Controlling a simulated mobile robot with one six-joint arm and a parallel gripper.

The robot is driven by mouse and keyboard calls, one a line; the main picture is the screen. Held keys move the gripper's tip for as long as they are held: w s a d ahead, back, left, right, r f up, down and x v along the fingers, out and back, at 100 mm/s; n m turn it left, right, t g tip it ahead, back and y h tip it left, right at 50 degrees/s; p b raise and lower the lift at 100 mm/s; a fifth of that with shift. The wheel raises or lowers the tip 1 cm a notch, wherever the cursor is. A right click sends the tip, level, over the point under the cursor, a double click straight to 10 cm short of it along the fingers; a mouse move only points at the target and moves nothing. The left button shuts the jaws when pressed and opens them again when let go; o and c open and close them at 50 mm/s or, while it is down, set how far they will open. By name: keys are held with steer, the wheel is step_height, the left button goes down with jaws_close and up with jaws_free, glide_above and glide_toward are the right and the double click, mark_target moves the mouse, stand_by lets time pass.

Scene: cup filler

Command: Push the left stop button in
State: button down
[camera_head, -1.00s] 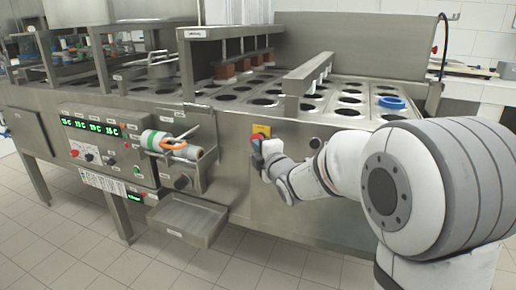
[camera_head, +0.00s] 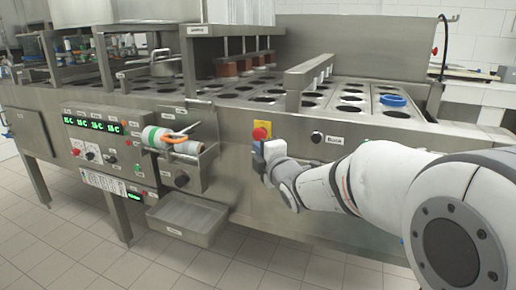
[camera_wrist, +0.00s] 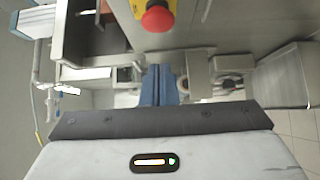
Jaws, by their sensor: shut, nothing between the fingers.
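A red mushroom stop button (camera_head: 261,134) sits on a yellow plate (camera_head: 266,126) on the steel front of the machine. It also shows at the top of the wrist view (camera_wrist: 157,18). My gripper (camera_head: 257,149) is just below the button in the head view. In the wrist view its two blue fingers (camera_wrist: 158,84) are shut together and hold nothing. They appear apart from the button, though the exact gap in depth is hard to judge.
A black knob (camera_head: 316,138) is right of the button. A blue ring (camera_head: 393,101) sits on the machine top. Open tiled floor is in front.

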steer(key=v, duration=0.7)
steer(key=shift+s+p, duration=0.15)
steer(key=shift+p, duration=0.3)
steer(key=shift+r, duration=0.1)
